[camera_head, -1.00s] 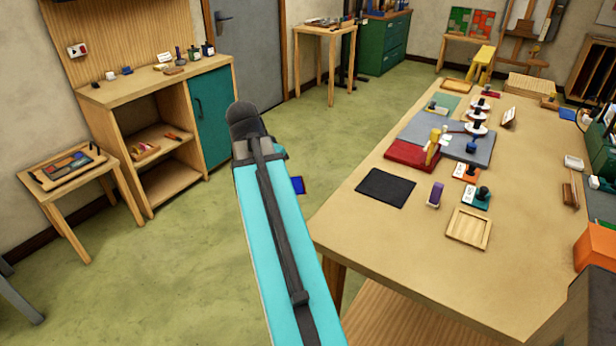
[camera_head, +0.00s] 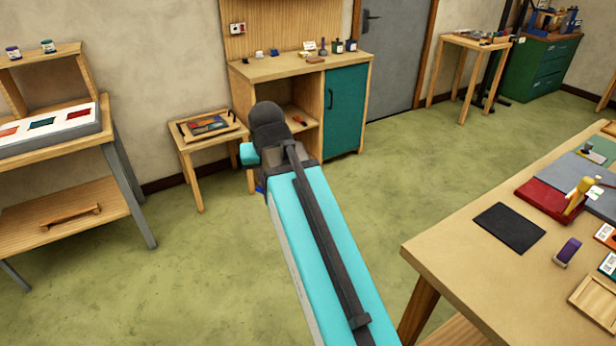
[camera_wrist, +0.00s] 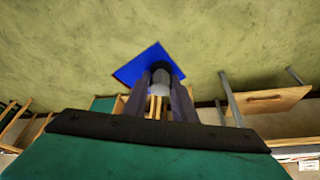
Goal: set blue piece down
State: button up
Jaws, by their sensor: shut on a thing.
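The blue piece (camera_wrist: 150,62) is a flat, bright blue square beyond my fingertips in the wrist view, above the floor. My gripper (camera_wrist: 162,88) is shut on a pale grey knob with a dark end, which covers part of the blue piece and appears joined to it. In the head view my arm hides the gripper and nearly all of the piece; only a small blue bit (camera_head: 259,188) shows at the arm's left side. A wooden tray with a multicoloured panel (camera_head: 209,124) lies on a small table beyond, left of my arm.
A bench (camera_head: 100,143) at the left carries a pale slab (camera_head: 50,128) with red and teal squares. A cabinet with a teal door (camera_head: 345,110) stands behind my arm. The large worktable (camera_head: 450,250) is at the right. Green floor between them is clear.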

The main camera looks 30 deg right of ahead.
jog(key=w+a+n+y, duration=0.1)
jog(key=a+n, duration=0.2)
jog(key=a, duration=0.6)
jog(key=shift+r, duration=0.3)
jog(key=shift+d, duration=0.15)
